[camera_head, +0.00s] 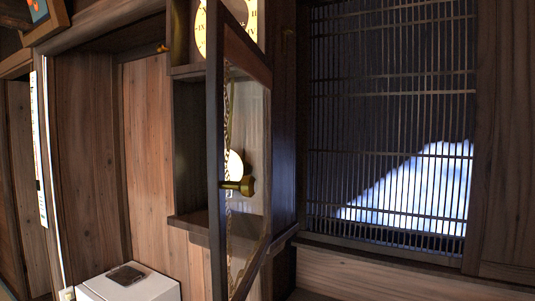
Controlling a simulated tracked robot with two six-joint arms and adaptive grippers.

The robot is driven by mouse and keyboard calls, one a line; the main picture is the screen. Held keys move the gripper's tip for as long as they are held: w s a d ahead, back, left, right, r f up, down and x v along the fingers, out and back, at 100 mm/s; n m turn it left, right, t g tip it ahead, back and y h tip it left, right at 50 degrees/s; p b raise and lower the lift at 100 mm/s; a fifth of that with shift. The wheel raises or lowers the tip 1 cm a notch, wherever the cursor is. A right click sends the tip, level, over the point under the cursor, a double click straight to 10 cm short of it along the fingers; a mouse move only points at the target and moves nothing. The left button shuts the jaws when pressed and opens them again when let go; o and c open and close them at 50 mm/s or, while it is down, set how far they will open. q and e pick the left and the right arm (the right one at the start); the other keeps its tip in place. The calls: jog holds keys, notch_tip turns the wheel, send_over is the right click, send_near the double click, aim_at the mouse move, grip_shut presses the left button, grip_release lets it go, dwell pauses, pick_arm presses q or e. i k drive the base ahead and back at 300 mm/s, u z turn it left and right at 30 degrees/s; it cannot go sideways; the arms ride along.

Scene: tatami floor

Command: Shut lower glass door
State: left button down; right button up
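The lower glass door (216,120) of a wooden wall clock stands open, swung out toward me. It has a dark wooden frame, and its hinge side appears to be on the right. A brass knob (240,185) sits on the door's near upright. Chains (228,130) and a pale round disc, likely the pendulum (235,165), show through the glass. The open clock case (188,150) is behind the door. The clock face (249,20) is partly cut off at the top. Neither of my grippers is in view.
A white box (140,292) with a small dark item (126,275) on top stands below left. A slatted lattice window (390,130) with a ledge (400,265) is on the right. Wood panelling (155,150) lies left of the clock. The space before the door looks clear.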

aim_at(226, 39)
jog(key=u, duration=0.7)
jog(key=i, duration=0.15)
jog(key=z, duration=1.5)
jog(key=k, duration=0.25)
jog(key=u, duration=0.75)
jog(key=i, duration=0.55)
jog(key=u, duration=0.25)
